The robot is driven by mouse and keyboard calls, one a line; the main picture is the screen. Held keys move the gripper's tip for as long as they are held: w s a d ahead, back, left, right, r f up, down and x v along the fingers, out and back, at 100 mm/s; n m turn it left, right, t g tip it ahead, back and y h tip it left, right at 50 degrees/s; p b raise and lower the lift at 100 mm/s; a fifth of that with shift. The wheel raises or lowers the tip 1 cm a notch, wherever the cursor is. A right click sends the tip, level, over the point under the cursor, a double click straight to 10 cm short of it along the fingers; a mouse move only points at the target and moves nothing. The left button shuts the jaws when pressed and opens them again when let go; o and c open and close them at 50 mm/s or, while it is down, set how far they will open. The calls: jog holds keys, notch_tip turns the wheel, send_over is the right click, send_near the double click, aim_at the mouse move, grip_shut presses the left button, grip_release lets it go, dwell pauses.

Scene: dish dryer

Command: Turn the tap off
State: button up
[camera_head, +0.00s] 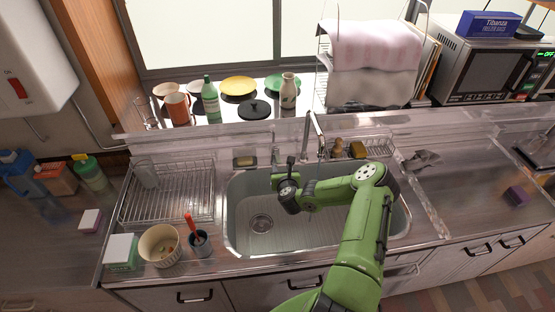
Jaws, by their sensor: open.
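The tap (316,130) is a thin silver spout standing at the back edge of the sink (262,238), right of the picture's middle. A small silver upright fitting (275,155) stands to its left; I cannot tell whether it is the tap's handle. My gripper (284,172) is over the back left part of the sink, left of the spout and just in front of that fitting. It is open and seems to hold nothing. I cannot tell whether it touches the fitting. No stream of water can be made out, and the tap's lower part is hard to see.
A wire dish rack (180,192) stands left of the sink, with a bowl (160,245) and a utensil cup (200,243) in front. Bottles and plates line the sill behind. A sponge basket (372,149) sits right of the spout. The right counter (465,205) is mostly clear.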

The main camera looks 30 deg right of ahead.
aim_at(279, 161)
jog(key=b+x, duration=0.1)
jog(key=x, duration=0.8)
jog(key=shift+w+f, duration=0.1)
jog(key=shift+f, duration=0.05)
jog(key=shift+c, duration=0.3)
grip_shut()
